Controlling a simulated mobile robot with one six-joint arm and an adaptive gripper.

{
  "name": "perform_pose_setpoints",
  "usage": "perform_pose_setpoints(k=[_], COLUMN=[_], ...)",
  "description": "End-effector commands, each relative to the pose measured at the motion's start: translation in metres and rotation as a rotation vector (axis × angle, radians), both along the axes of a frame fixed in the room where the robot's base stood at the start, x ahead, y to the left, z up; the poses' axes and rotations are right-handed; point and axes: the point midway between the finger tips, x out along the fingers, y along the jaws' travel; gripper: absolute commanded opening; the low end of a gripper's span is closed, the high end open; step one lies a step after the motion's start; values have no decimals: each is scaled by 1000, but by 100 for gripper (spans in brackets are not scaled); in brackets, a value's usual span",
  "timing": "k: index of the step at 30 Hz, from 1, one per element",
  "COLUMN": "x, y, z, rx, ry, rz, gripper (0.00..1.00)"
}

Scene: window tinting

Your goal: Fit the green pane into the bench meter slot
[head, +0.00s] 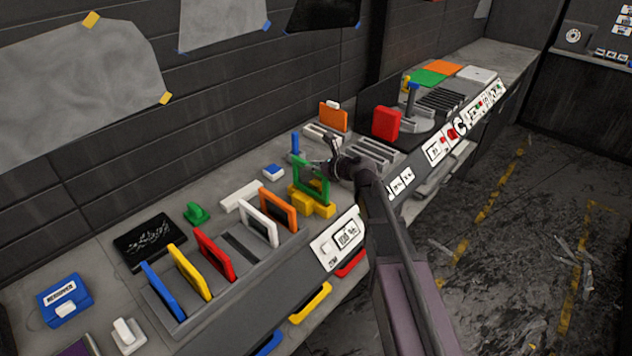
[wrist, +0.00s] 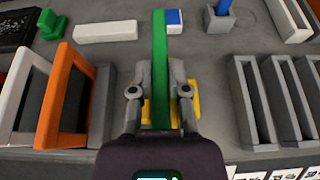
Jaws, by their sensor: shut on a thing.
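The green pane (head: 299,179), a green frame, stands upright in my gripper (head: 333,168) in the head view. My gripper is shut on its near side. In the wrist view the green pane (wrist: 160,60) runs edge-on between the two fingers of my gripper (wrist: 160,92). A yellow block (head: 318,208) lies directly below the pane; it also shows on both sides of the fingers in the wrist view (wrist: 194,98). I cannot tell whether this block is the bench meter, nor whether the pane touches it. Its slot is hidden.
A grey rack (head: 240,247) at left holds blue, yellow, red, white and orange (head: 278,209) panes. Grey slotted racks (head: 374,152) stand to the right, with a red block (head: 386,123) behind. A small blue block (head: 273,172) and a white bar (head: 241,196) lie nearby.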

Motion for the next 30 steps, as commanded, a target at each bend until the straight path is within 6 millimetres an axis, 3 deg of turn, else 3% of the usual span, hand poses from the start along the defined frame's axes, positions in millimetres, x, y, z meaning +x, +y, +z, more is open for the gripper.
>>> perform_pose_setpoints(k=[14, 30], x=[0, 0], y=[0, -1], z=[-3, -39], rx=[1, 1], ry=[0, 0], rz=[-1, -1], gripper=[0, 0])
